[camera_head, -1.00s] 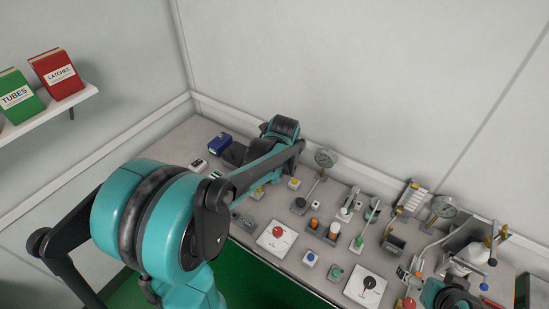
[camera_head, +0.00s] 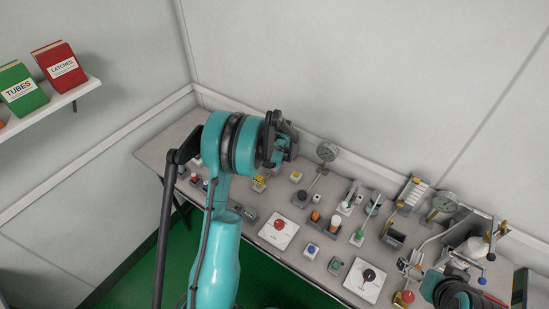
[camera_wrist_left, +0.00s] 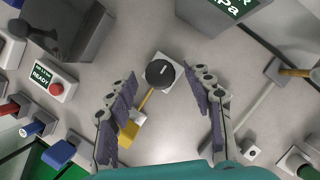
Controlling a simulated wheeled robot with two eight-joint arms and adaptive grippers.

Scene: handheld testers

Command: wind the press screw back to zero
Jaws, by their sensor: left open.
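In the left wrist view a round black knob (camera_wrist_left: 160,73) with a white mark sits on a pale square plate; I take it for the press screw but cannot be sure. A brass rod runs from it to a yellow block (camera_wrist_left: 128,133). My left gripper (camera_wrist_left: 160,82) is open, its two grey-violet fingers apart on either side of the line to the knob, with nothing held. Whether the fingertips are level with the knob I cannot tell. In the head view my left arm stands over the bench and hides this spot; its gripper tips are hidden there.
In the wrist view a box with a kPa display (camera_wrist_left: 228,8) stands upper right and a READY box (camera_wrist_left: 52,82) left. A wall shelf holds books (camera_head: 61,67).

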